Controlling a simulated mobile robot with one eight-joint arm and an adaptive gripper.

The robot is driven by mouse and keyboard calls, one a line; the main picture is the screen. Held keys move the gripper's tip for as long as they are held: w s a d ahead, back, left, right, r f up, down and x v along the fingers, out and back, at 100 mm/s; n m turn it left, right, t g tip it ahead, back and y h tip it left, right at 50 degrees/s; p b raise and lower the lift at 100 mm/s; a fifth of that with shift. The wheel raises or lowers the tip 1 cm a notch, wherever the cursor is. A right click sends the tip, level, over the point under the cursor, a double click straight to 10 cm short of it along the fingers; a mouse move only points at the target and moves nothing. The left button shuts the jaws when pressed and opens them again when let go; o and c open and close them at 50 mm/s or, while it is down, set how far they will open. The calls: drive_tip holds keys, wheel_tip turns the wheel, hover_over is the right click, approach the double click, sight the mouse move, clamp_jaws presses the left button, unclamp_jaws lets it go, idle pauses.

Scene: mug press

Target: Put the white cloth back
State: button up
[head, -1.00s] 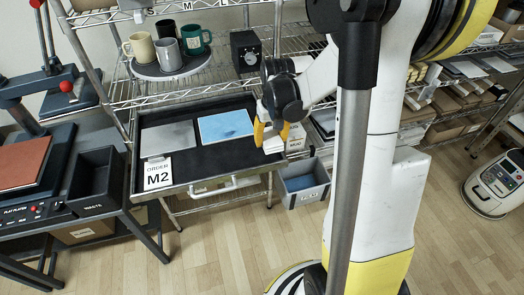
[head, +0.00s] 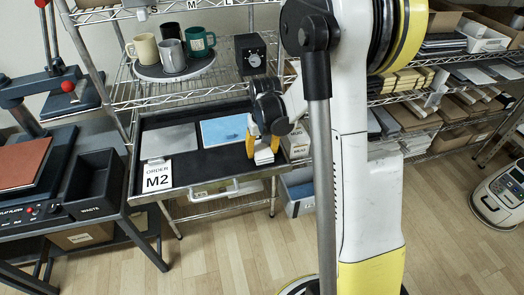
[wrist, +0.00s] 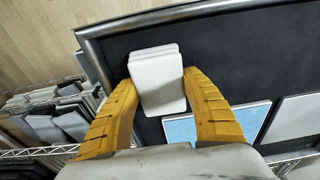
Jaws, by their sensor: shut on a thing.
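The white cloth (wrist: 157,80) is a folded, layered block between the yellow fingers of my gripper (wrist: 160,98) in the wrist view. My gripper is shut on it, with a finger on each side. In the head view the cloth (head: 264,156) shows below my gripper (head: 263,145), over the right end of the black tray (head: 205,160). I cannot tell whether the cloth touches the tray surface.
A blue sheet (head: 224,130) and a grey sheet (head: 168,141) lie in the tray left of my gripper. An order card reading M2 (head: 157,176) stands at its front left. Mugs (head: 171,54) stand on the shelf above. A grey bin (head: 299,190) sits below right.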

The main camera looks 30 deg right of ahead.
sight(263, 152)
drive_tip(key=o, duration=1.1)
wheel_tip(263, 152, up, 12)
drive_tip(key=s+p, duration=0.1)
drive_tip(key=p, duration=0.4)
drive_tip(key=s+a+r+n+t, duration=0.1)
drive_tip(key=s+a+r+t, duration=0.1)
drive_tip(key=s+a, duration=0.3)
drive_tip(key=s+a+r+n+t, duration=0.1)
drive_tip(key=s+a+r+t, duration=0.1)
drive_tip(key=s+a+r, duration=0.3)
drive_tip(key=s+a+r+n+t, duration=0.1)
drive_tip(key=s+a+r, duration=0.2)
drive_tip(key=s+a, duration=0.2)
drive_tip(key=shift+s+a+r+t, duration=0.15)
drive_tip(key=shift+s+r+t, duration=0.05)
drive_tip(key=shift+s, duration=0.25)
drive_tip(key=shift+s+a+r+t, duration=0.1)
drive_tip(key=shift+s+r+t, duration=0.1)
drive_tip(key=shift+s, duration=0.2)
drive_tip(key=shift+f, duration=0.1)
